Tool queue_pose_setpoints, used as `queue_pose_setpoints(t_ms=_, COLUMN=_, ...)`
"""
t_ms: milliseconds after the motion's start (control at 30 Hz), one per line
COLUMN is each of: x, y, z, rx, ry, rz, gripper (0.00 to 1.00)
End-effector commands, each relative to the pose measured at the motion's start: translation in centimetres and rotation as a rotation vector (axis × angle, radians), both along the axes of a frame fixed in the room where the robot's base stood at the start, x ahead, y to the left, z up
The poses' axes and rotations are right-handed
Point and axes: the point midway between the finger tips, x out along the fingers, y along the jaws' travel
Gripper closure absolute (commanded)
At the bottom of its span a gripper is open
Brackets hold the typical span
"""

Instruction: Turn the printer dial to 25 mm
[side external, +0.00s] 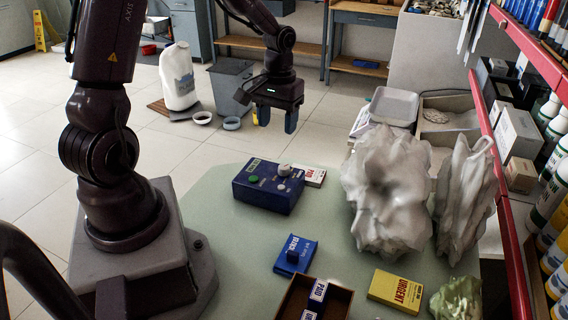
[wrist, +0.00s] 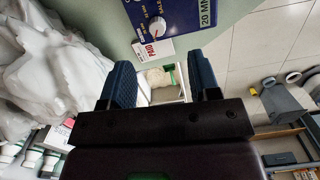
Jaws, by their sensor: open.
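The printer is a dark blue box (side external: 268,187) on the pale green table, with a green button and a grey-white dial (side external: 284,170) on top. In the wrist view the dial (wrist: 158,25) is at the top, with small printed marks around it. A label reading 20 MM (wrist: 207,12) shows on the box beside it. I cannot tell exactly which mark the dial points to. My gripper (side external: 278,118) is open and empty, above and behind the printer, apart from it. Its two blue fingers also show in the wrist view (wrist: 160,62), with the dial beyond them.
A white and red PAID box (side external: 314,176) lies beside the printer. Large white wrapped lumps (side external: 385,190) stand to the right. A blue ink box (side external: 294,255), a yellow URGENT box (side external: 396,291) and a brown tray (side external: 340,303) are at the front. The table left of the ink box is clear.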

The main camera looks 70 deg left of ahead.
Motion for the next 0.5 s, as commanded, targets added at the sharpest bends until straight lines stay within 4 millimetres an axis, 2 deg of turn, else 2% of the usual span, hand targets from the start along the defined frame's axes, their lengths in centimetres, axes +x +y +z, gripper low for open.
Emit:
queue_pose_setpoints(t_ms=33, x=1.3, y=0.1, z=-0.1, rx=0.005, ry=-0.021, rz=0.027, gripper=0.44)
queue_pose_setpoints(t_ms=67, x=1.7, y=0.3, z=0.4, rx=0.018, ry=-0.037, rz=0.047, gripper=0.44)
queue_pose_setpoints(t_ms=267, x=1.7, y=0.4, z=-0.5, rx=0.026, ry=-0.039, rz=0.1, gripper=0.44)
queue_pose_setpoints(t_ms=500, x=1.6, y=0.3, z=-5.0, rx=0.023, ry=-0.038, rz=0.096, gripper=0.44)
